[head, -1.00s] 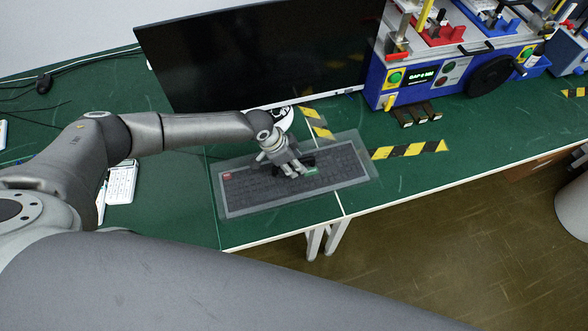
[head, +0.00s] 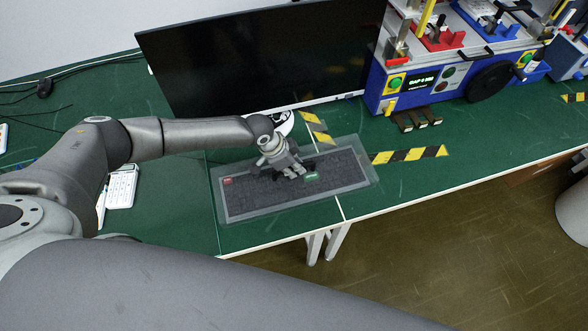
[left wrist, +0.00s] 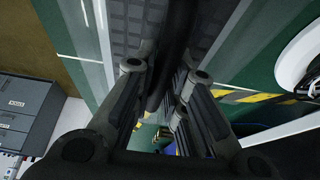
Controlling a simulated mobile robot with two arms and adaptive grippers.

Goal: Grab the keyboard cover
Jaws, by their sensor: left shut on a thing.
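The keyboard cover (head: 365,170) is a clear, see-through rectangular sheet over a dark keyboard (head: 250,200) on the green table. My left gripper (head: 299,170) is over the middle of the cover, pointing down, and is shut on it. In the left wrist view the keyboard (left wrist: 128,20) shows at the top, and a dark strip (left wrist: 178,40) runs between the fingers of my left gripper (left wrist: 158,95). The fingertips hide part of the grip. Whether the cover is lifted off the keyboard I cannot tell. My right gripper is not in view.
A large black monitor (head: 255,60) stands just behind the keyboard. A blue test machine (head: 400,85) stands at the back right. A white calculator-like device (head: 122,186) lies to the left. The table's front edge is close to the keyboard; yellow-black tape (head: 410,155) lies right.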

